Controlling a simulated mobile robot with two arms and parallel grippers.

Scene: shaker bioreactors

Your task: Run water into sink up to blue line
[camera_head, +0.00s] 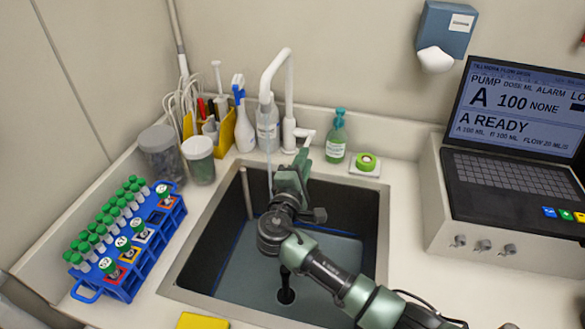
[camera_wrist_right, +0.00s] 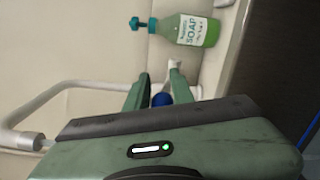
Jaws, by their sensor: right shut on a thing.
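The sink (camera_head: 215,210) is a dark basin with a thin blue line (camera_head: 233,250) low on its walls. A white tap (camera_head: 290,85) stands behind it with its spout over the basin. A thin, pale stream (camera_head: 268,165) falls from the spout. The basin's lower part looks grey-blue; I cannot tell the exact water level against the line. My right gripper (camera_head: 303,160) is at the tap's lever (camera_head: 304,134), behind the basin, and is shut on it. In the right wrist view the fingers (camera_wrist_right: 155,88) are beside the white lever end (camera_wrist_right: 174,65). My left gripper is not in view.
A green soap bottle (camera_head: 336,138) and a round green item (camera_head: 366,162) stand right of the tap. A blue tube rack (camera_head: 150,245) and jars (camera_head: 199,160) are at left. A laptop-like pump console (camera_head: 500,170) is at right. A yellow item (camera_head: 203,321) lies in front.

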